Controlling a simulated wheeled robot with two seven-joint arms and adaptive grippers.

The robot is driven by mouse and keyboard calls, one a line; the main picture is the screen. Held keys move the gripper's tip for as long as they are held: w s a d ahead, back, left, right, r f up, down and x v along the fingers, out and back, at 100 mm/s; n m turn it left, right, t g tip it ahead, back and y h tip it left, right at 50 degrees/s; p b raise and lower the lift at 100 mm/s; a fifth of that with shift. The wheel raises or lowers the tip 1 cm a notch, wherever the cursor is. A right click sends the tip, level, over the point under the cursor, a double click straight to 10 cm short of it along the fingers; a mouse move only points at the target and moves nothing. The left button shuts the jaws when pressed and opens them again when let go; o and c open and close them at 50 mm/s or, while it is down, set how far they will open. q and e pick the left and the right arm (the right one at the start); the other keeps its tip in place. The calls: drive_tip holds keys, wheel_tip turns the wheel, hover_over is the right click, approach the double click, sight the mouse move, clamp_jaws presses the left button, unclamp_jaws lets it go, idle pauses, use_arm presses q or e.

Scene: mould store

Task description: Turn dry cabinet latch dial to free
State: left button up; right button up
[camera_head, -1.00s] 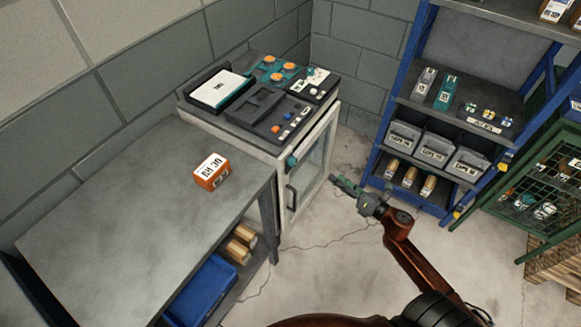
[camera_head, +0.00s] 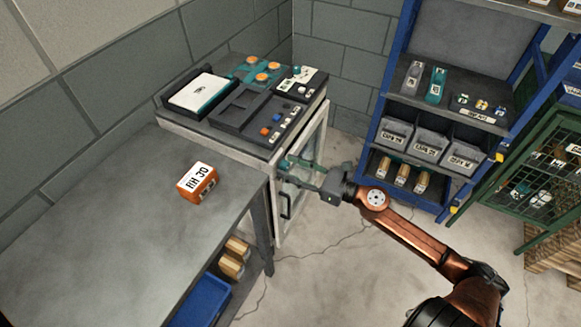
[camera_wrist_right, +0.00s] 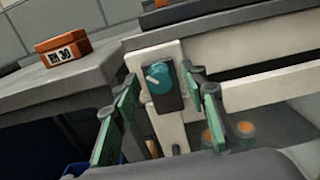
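The dry cabinet (camera_head: 312,142) has a light frame and a glass door with a dark handle (camera_head: 285,205). Its teal latch dial (camera_wrist_right: 158,78) sits on a dark plate at the top of the cabinet front, with a pale pointer mark tilted toward the upper left. My right gripper (camera_head: 288,170) is at the cabinet front, by the dial. In the right wrist view its green fingers (camera_wrist_right: 162,82) are spread on either side of the dial plate, with gaps visible and nothing held. In the head view the fingers partly cover the dial. My left gripper is not in view.
A grey table (camera_head: 110,205) stands left of the cabinet with an orange RH 30 box (camera_head: 198,183) on it. A blue shelf rack (camera_head: 385,110) and a green mesh cage (camera_head: 525,190) stand to the right. The floor before the cabinet is clear.

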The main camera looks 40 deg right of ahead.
drive_tip(key=shift+w, duration=0.1)
clamp_jaws()
idle(0.5)
drive_tip(key=shift+r, duration=0.1)
